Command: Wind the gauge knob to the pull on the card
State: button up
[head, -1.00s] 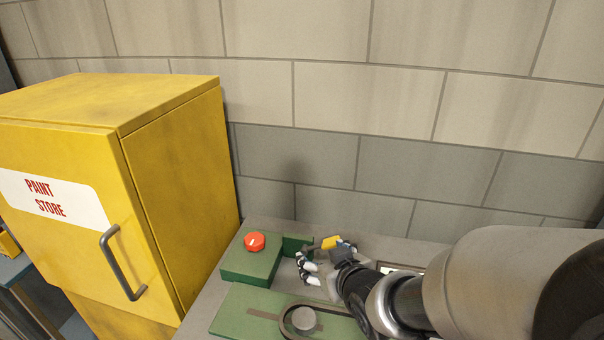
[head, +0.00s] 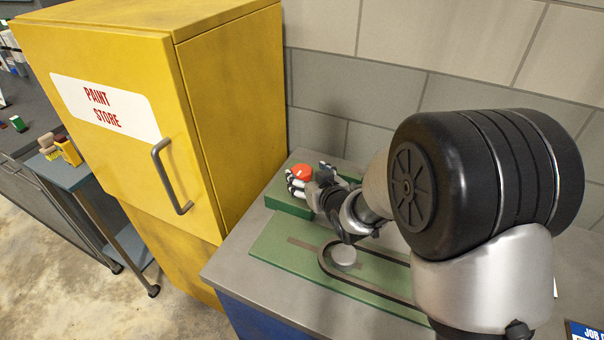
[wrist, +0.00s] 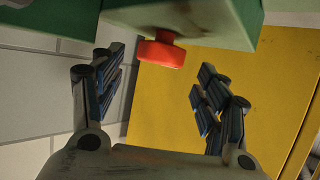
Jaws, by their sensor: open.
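The red knob (head: 302,172) sits on top of a green block (head: 287,201) on the grey bench. In the wrist view the red knob (wrist: 161,51) stands out from the green housing (wrist: 185,17), between and ahead of my fingertips. My gripper (head: 305,187) is beside the knob in the head view. In the wrist view my gripper (wrist: 160,92) is open, with one finger on each side and nothing between the pads. I see no contact with the knob. The knob's markings, any gauge face and the card's pull value cannot be read here.
A green plate (head: 283,250) with a dark belt loop (head: 330,262) and a grey round hub (head: 343,257) lies in front of the block. A yellow paint cabinet (head: 240,120) stands close on the left. A block wall is behind. A partly cut-off blue job card (head: 585,332) shows at lower right.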

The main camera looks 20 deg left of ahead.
aim_at(302, 171)
jog(key=b+x, duration=0.1)
jog(key=x, duration=0.4)
jog(key=shift+w+a+f, duration=0.1)
jog(key=shift+w+f, duration=0.05)
jog(key=shift+w, duration=0.05)
jog(key=shift+c, duration=0.5)
jog(key=c, duration=1)
jog(key=shift+m+t+h, duration=0.3)
jog(key=shift+m+h, duration=0.1)
jog(key=shift+h, duration=0.1)
